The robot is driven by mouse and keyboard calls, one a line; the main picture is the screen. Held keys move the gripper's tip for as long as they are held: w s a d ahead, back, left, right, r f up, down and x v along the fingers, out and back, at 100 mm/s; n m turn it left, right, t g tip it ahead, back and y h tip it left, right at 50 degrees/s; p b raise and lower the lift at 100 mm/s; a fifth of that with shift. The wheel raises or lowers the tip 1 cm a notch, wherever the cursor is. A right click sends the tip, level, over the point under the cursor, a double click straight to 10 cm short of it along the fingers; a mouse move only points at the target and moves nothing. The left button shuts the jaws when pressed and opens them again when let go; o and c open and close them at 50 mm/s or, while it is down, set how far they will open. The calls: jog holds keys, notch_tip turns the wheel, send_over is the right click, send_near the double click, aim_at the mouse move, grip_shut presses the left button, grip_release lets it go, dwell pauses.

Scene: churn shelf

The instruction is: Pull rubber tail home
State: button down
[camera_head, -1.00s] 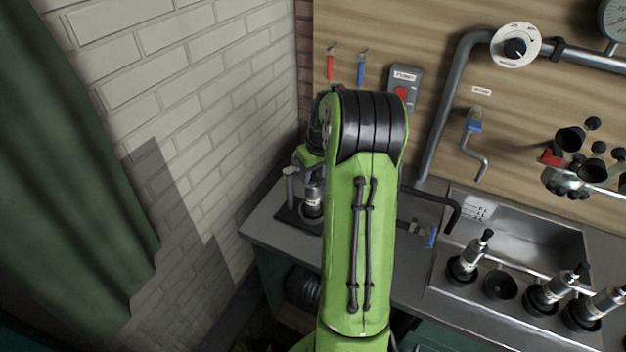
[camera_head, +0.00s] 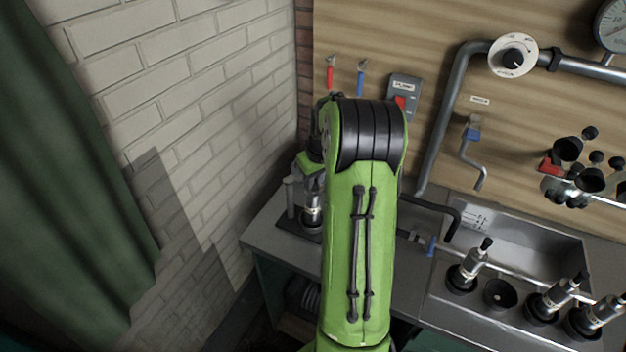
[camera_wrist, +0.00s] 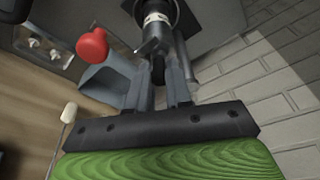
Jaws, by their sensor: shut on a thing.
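A metal teat-cup shell (camera_head: 313,207) stands in a dark holder (camera_head: 290,223) at the left end of the counter, partly hidden by my green arm. The wrist view shows the shell (camera_wrist: 153,20) with a pale label band at top centre. My gripper (camera_wrist: 160,78) is shut on the black rubber tail (camera_wrist: 158,70) at the shell's end, with a grey finger on each side. How far the tail sticks out of the shell is too small to tell.
Several similar shells (camera_head: 467,272) stand along the front of the sink (camera_head: 535,245) at right. A brick wall (camera_head: 190,90) lies close on the left beside a green curtain (camera_head: 70,180). A red knob (camera_wrist: 92,47) is near my fingers.

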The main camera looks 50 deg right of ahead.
jog(key=shift+r+p, duration=0.35)
jog(key=shift+r, duration=0.3)
jog(key=c, duration=1)
grip_release()
jog(key=shift+f, duration=0.1)
notch_tip(320, 180, up, 7)
jog(key=p, duration=0.5)
jog(key=shift+p, duration=0.35)
